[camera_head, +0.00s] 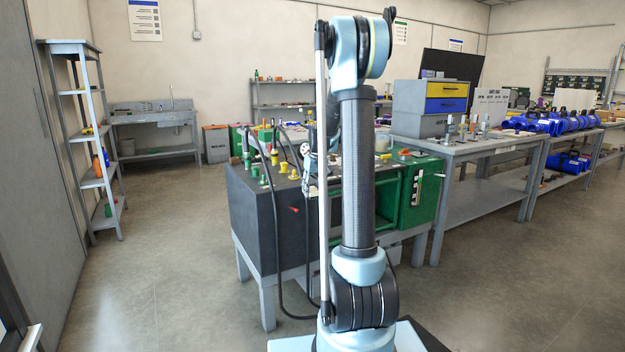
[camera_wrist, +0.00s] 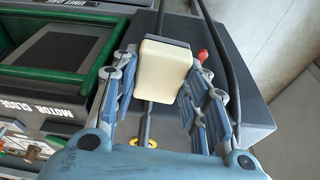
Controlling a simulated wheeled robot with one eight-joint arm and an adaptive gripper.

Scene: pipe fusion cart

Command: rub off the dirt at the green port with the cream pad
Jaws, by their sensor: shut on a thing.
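My gripper (camera_wrist: 164,66) is shut on a cream pad (camera_wrist: 163,80) in the wrist view. The pad is a pale block with a dark grey strip along its far edge, and a finger lies on each side of it. In the head view my arm hides much of the cart and most of the gripper. Green and yellow fittings (camera_head: 255,171) stand on the cart's dark top at its left end. I cannot tell which one is the green port, and no dirt can be made out.
The cart (camera_head: 265,220) has a dark end panel and green-framed bays (camera_head: 416,200). Black hoses (camera_head: 277,255) hang down its side. A red knob (camera_wrist: 203,56) sits beside the right finger. A grey workbench (camera_head: 475,150) stands to the right. The floor at left is clear.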

